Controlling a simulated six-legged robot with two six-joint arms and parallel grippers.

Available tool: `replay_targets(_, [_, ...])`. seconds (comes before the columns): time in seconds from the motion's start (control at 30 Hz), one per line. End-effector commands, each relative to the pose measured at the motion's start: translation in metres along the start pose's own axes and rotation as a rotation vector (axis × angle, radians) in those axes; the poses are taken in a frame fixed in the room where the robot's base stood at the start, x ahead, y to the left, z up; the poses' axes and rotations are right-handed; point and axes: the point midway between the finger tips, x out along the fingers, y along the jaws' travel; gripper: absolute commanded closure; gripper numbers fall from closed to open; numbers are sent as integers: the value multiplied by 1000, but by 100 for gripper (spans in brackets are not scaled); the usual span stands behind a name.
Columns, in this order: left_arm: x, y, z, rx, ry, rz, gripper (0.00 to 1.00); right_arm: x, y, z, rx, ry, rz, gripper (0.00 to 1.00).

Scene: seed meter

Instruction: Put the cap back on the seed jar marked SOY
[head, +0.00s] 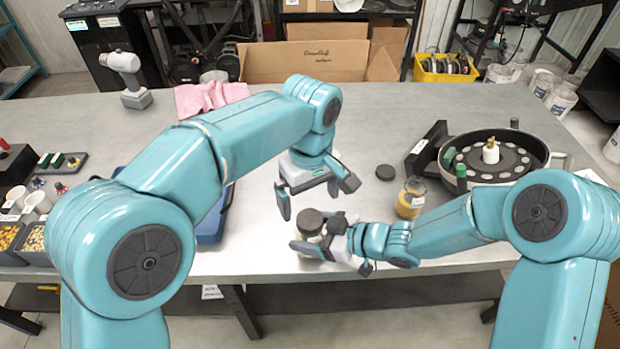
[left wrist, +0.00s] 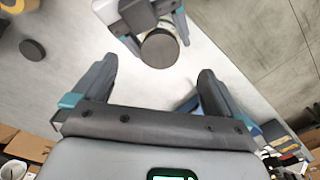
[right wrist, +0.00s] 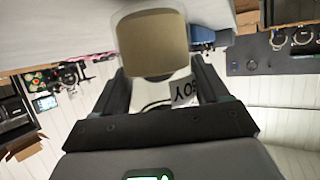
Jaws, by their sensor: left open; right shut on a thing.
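The seed jar (head: 314,238) is held by my right gripper (head: 322,243) just above the front part of the table. In the right wrist view, the jar (right wrist: 152,44) looks tan, and part of an upside-down SOY label (right wrist: 185,92) shows between the fingers. A dark round cap (head: 310,221) appears to sit on the jar's top; it also shows in the left wrist view (left wrist: 160,48). I cannot tell how firmly it is seated. My left gripper (head: 316,196) is open and empty above the jar, apart from the cap.
A second dark cap (head: 385,172) lies loose on the table (head: 380,115). An uncapped jar of yellow seed (head: 409,203) stands right of my right gripper. The round seed meter (head: 490,157) is at the right. A blue case (head: 212,222) is partly behind my left arm.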

Motion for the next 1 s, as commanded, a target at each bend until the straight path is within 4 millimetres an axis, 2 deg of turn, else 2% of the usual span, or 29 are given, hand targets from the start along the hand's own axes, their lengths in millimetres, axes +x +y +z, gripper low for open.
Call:
replay_targets(0.3, [-69,1,0,1,3,6,0,0,0,-1,-1,2,0,100])
replay_targets(0.5, [-100,1,0,1,1,3,0,0,0,-1,-1,1,0,100])
replay_targets(0.7, [-110,0,1,1,0,1,0,0,0,-1,-1,1,0,100])
replay_targets(1.0, [-111,0,1,1,0,1,0,0,0,-1,-1,1,0,100])
